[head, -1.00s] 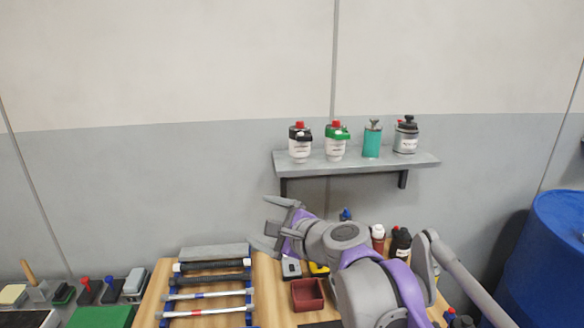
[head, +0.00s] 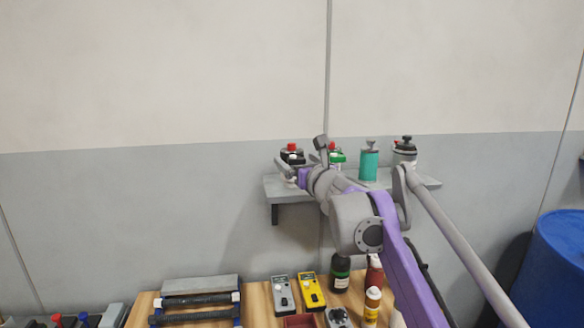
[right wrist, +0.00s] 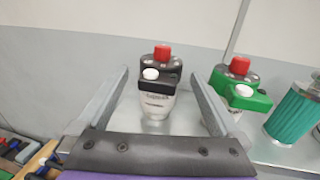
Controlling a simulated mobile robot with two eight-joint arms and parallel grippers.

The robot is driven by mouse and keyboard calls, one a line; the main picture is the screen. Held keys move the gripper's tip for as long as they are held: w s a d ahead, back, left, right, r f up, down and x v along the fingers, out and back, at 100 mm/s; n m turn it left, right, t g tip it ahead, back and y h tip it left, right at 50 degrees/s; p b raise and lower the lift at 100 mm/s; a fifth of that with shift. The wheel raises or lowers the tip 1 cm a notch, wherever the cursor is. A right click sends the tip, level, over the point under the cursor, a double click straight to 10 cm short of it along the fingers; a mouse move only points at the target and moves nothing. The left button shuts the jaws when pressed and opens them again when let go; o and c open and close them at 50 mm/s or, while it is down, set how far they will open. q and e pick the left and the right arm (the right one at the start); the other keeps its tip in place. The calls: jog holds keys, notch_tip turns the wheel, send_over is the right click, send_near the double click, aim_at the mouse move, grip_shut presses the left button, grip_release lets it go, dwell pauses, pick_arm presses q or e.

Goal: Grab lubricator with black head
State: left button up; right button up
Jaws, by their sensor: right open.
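The lubricator with the black head (right wrist: 155,88) has a red cap, a white knob and a clear lower body. It stands upright on the wall shelf. In the head view its top (head: 291,154) shows behind my right gripper (head: 303,163), which hides its lower part. In the right wrist view my right gripper (right wrist: 157,78) is open, with one finger on each side of this lubricator and visible gaps to it. My left gripper is not in view.
A green-headed lubricator (right wrist: 240,88) stands close to the right finger. A teal cylinder (head: 368,164) and a grey container with a black top (head: 404,150) are farther right on the shelf (head: 429,183). A workbench with tools and bottles lies below; a blue barrel (head: 556,255) is at right.

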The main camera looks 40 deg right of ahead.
jog(key=x, duration=0.4)
jog(key=shift+f, duration=0.25)
jog(key=c, duration=1.5)
